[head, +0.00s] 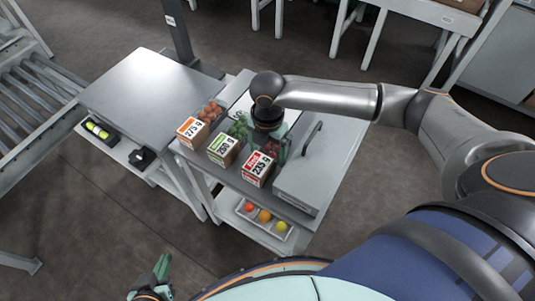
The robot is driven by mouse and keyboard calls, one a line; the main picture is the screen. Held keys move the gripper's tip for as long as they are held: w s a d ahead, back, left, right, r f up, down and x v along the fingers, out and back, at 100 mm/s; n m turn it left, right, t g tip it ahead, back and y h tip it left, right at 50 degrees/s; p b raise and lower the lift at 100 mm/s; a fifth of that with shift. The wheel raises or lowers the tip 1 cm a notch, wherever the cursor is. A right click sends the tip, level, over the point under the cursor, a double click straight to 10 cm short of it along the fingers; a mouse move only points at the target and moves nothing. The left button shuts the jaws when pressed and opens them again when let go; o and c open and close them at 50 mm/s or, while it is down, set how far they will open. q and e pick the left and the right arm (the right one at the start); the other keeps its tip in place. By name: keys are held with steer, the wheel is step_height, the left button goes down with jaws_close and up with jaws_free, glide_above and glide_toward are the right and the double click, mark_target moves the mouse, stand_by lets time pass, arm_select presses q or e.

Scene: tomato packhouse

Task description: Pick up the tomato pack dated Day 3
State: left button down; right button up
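Three tomato packs stand in a row on the grey table: an orange-labelled pack (192,131) reading about 273 g, a green-labelled pack (223,149) and a red-labelled pack (257,169). Large weight figures show on their fronts; I cannot read any day on them. The packs hold orange, green and red tomatoes. My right gripper (267,146) points down at the red-labelled pack, its teal fingers apart around the back of it. Whether they touch it is hidden. My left gripper (158,272) is low at the bottom left, away from the packs, its opening unclear.
A grey box with a handle (310,170) stands just right of the red-labelled pack. A tray (240,211) with coloured balls or fruit is on the lower shelf. A bare table (150,88) adjoins at left, beside a roller conveyor (30,95).

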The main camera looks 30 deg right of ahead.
steer(key=c, duration=1.3)
steer(key=shift+r, duration=0.1)
steer(key=shift+c, duration=0.2)
